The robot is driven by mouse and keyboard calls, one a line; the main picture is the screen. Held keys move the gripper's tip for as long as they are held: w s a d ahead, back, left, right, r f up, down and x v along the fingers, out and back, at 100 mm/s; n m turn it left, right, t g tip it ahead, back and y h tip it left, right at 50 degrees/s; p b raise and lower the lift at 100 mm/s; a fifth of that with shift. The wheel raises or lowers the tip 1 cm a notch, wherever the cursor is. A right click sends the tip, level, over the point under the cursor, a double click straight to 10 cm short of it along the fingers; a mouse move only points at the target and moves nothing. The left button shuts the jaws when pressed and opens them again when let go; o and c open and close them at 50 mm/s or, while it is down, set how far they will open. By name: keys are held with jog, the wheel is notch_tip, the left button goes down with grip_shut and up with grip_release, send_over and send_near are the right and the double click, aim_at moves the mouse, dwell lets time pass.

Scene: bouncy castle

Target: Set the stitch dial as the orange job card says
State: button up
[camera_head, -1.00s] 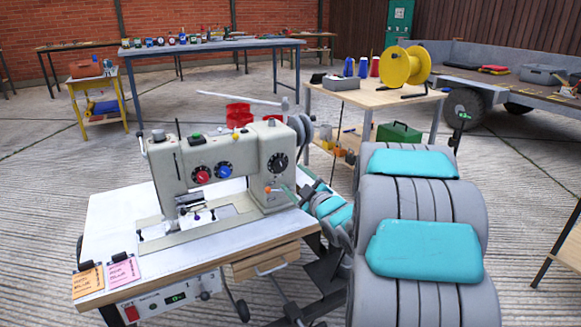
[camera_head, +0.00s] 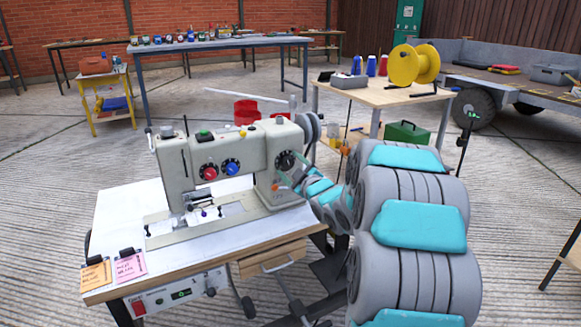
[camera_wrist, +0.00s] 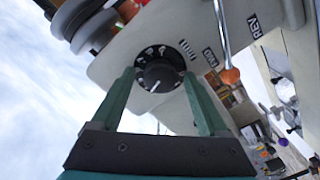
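The sewing machine (camera_head: 225,150) stands on its table in the head view. Its black dial (camera_head: 285,160) is on the right end, apart from the red dial (camera_head: 209,173) and blue dial (camera_head: 231,168). In the wrist view the black dial (camera_wrist: 158,76) shows stitch marks around it and a white pointer line toward the lower left. My gripper (camera_wrist: 158,80) is open; its green fingers stand on either side of the dial in the picture. I cannot tell whether they touch it. The orange job card (camera_head: 95,276) is clipped at the table's front left corner; its writing is too small to read.
A pink card (camera_head: 130,267) lies beside the orange one. An orange-tipped lever (camera_wrist: 229,75) is right of the dial, near REV labels. My grey and teal arm fills the right foreground. A table with a yellow spool (camera_head: 412,66) stands behind.

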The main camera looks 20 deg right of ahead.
grip_shut()
dwell(0.4)
jog(key=shift+m+p, duration=0.8)
jog(key=shift+m, duration=0.2)
jog(key=shift+m+p, duration=1.1)
jog(key=shift+m, duration=0.8)
jog(key=shift+o, duration=0.2)
grip_release()
